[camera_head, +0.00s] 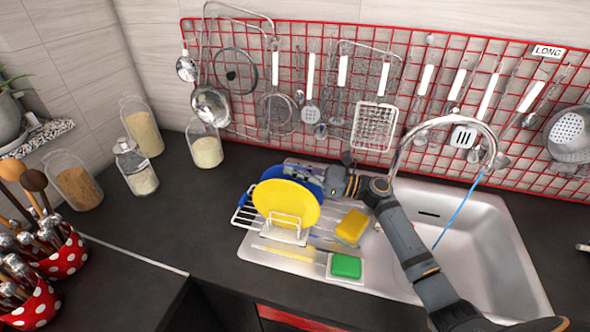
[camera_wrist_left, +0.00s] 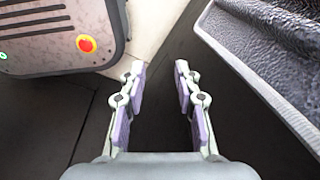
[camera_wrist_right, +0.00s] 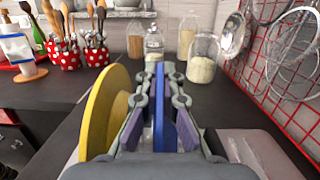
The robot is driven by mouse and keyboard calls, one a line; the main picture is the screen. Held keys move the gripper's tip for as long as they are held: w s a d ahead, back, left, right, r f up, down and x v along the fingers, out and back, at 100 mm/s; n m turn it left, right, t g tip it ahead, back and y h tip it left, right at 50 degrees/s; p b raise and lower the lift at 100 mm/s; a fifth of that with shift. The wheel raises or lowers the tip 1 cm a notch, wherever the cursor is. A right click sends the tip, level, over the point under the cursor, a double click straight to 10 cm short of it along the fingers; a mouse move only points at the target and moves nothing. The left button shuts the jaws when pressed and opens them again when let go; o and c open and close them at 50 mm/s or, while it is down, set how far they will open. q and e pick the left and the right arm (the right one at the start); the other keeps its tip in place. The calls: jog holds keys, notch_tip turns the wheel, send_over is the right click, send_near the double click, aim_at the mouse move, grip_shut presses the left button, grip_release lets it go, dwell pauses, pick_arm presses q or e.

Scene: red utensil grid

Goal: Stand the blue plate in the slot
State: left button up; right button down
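The blue plate (camera_head: 272,173) stands on edge just behind the yellow plate (camera_head: 286,203), which hides most of it and its lower edge. I cannot tell whether its bottom rests in a slot of the white wire rack (camera_head: 243,216). My right gripper (camera_head: 322,181) reaches in from the right at the blue plate's upper right rim. In the right wrist view, the blue plate (camera_wrist_right: 158,106) shows as a thin upright strip between the closed-in fingers, with the yellow plate (camera_wrist_right: 103,112) beside them on the left. My left gripper (camera_wrist_left: 158,75) is open and empty, outside the head view.
A yellow sponge (camera_head: 352,227) and a green sponge (camera_head: 346,266) lie right of the plates. The sink (camera_head: 470,245) and faucet (camera_head: 440,122) are further right. Glass jars (camera_head: 206,148) stand at back left. Utensils hang on the red grid (camera_head: 300,50).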

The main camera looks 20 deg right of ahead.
jog(key=c, duration=1.4)
grip_release()
jog(key=shift+c, duration=0.2)
jog(key=v, duration=1.2)
